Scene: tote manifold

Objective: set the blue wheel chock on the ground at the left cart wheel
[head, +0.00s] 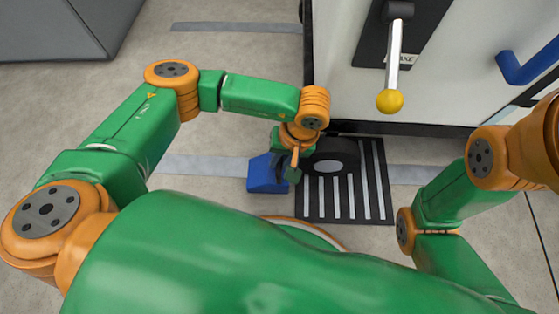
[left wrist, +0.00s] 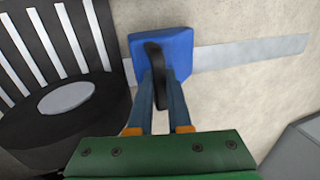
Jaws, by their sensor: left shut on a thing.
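The blue wheel chock (head: 265,174) is low at the ground, just left of the black cart wheel (head: 330,158) in the head view. My left gripper (head: 293,172) reaches down beside the wheel and is shut on the chock. In the left wrist view the blue chock (left wrist: 181,50) is at the fingertips of the left gripper (left wrist: 160,92), with a dark handle between them. The wheel with its pale hub (left wrist: 66,98) lies to the left there, with a small gap to the chock. Whether the chock touches the ground is unclear. My right gripper is out of view.
A black mat with white stripes (head: 375,185) lies under and right of the wheel. The white cart (head: 445,85) has a lever with a yellow knob (head: 390,101) and a blue handle (head: 528,62). A grey cabinet (head: 60,28) stands far left. Floor left of the chock is clear.

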